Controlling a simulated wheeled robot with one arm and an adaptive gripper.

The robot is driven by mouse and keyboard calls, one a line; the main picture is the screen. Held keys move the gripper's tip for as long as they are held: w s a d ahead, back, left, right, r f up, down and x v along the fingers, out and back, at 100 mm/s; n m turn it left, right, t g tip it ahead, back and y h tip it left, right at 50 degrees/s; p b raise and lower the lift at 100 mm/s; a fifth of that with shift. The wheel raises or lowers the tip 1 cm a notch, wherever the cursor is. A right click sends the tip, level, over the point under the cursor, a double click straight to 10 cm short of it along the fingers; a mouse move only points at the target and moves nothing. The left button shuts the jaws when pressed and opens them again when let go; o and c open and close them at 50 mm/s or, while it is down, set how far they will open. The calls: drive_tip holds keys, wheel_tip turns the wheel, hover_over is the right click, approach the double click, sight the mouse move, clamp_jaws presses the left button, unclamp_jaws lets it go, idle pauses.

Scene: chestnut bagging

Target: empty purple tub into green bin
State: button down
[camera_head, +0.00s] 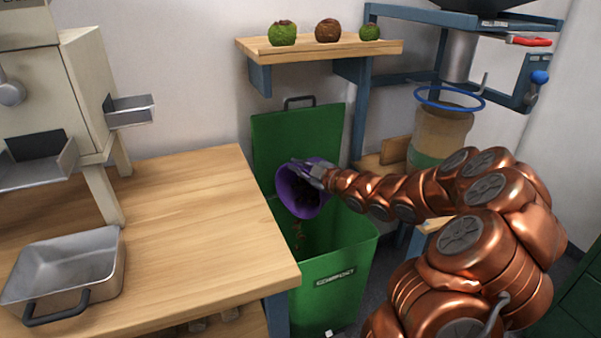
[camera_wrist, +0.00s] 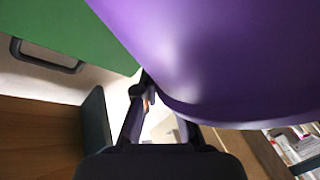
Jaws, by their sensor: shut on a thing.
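The purple tub (camera_head: 298,193) is held tilted over the open green bin (camera_head: 335,270), its mouth facing down and towards the left. Small brown bits (camera_head: 298,236) show in the air below its mouth, above the bin's opening. My gripper (camera_head: 314,172) is shut on the tub at its upper right side. In the wrist view the tub (camera_wrist: 225,55) fills the upper right and the gripper fingers (camera_wrist: 160,110) meet its edge. The green bin's raised lid (camera_head: 300,140) stands behind the tub, and it also shows in the wrist view (camera_wrist: 70,30). The bin's floor is hidden.
A wooden table (camera_head: 200,210) with a metal pan (camera_head: 65,270) stands left of the bin. A shelf (camera_head: 340,48) with several round chestnut-like items is above. A bagging stand with a blue ring (camera_head: 450,107) and sack is at right.

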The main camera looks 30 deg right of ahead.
drive_tip(key=a+n+b, duration=0.1)
drive_tip(key=b, duration=0.3)
drive_tip(key=s+a+n+b, duration=0.1)
drive_tip(key=b, duration=0.3)
drive_tip(key=a+f+n+b, duration=0.1)
drive_tip(key=a+b, duration=0.1)
drive_tip(key=b, duration=0.1)
drive_tip(key=shift+s+a+t+b, duration=0.1)
drive_tip(key=shift+s+t+b, duration=0.2)
drive_tip(key=shift+s+b, duration=0.1)
drive_tip(key=shift+r, duration=0.1)
idle(0.8)
